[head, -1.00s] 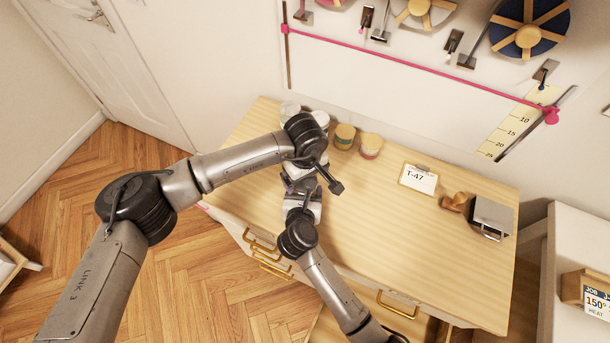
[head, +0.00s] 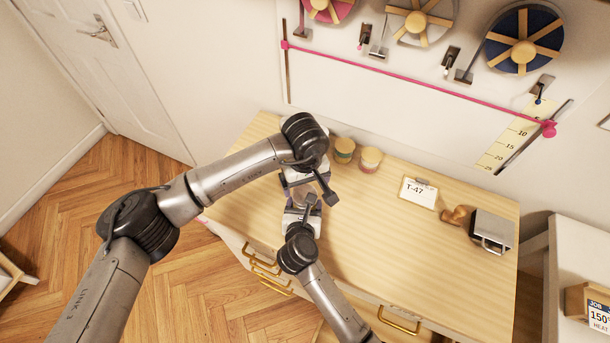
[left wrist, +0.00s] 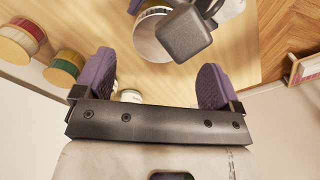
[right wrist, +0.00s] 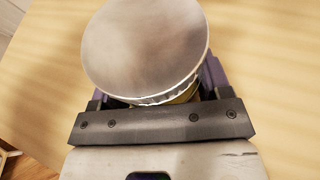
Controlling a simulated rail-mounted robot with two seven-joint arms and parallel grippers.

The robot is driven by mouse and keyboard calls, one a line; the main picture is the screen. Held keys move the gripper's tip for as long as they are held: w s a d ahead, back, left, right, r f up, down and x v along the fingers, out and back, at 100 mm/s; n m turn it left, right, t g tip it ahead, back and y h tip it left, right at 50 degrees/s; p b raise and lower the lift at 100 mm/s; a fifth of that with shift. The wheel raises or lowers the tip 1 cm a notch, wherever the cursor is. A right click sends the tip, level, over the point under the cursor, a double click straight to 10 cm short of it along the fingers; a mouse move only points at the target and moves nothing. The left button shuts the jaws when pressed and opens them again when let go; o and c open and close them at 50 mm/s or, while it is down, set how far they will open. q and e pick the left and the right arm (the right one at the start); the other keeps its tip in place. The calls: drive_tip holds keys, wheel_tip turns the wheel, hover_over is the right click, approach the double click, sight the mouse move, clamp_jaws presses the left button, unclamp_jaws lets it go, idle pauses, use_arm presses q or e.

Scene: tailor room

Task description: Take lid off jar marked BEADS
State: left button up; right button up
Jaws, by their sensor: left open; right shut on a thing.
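A jar with a wide round silver metal lid (right wrist: 145,45) fills the middle of the right wrist view. My right gripper (right wrist: 155,88) is shut on the jar below the lid; a little of the yellowish body shows. The lid looks seated on the jar. Its label is not visible. The lid also shows in the left wrist view (left wrist: 152,42), partly behind a dark block. My left gripper (left wrist: 156,68) is open, its purple fingers apart and empty, with the lid beyond the fingertips. In the head view my left gripper (head: 300,180) and right gripper (head: 301,218) face each other.
Two wooden-lidded jars (head: 344,150) (head: 370,159) stand at the back of the table (head: 400,250). A small pale jar (left wrist: 130,96) shows in the left wrist view. A T-47 card (head: 418,193) and a metal box (head: 492,232) stand to the right. The table's middle is clear.

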sight(305, 194)
use_arm(q)
drive_tip(key=shift+f, duration=2.45)
use_arm(e)
drive_tip(key=shift+f, duration=0.1)
use_arm(q)
drive_tip(key=shift+c, duration=0.2)
drive_tip(key=c, duration=0.9)
drive_tip(key=o, duration=1)
drive_tip(key=shift+r, duration=0.15)
wheel_tip(305, 194, up, 7)
drive_tip(key=shift+r, duration=0.2)
drive_tip(key=shift+c, duration=0.3)
drive_tip(key=shift+f, duration=3.8)
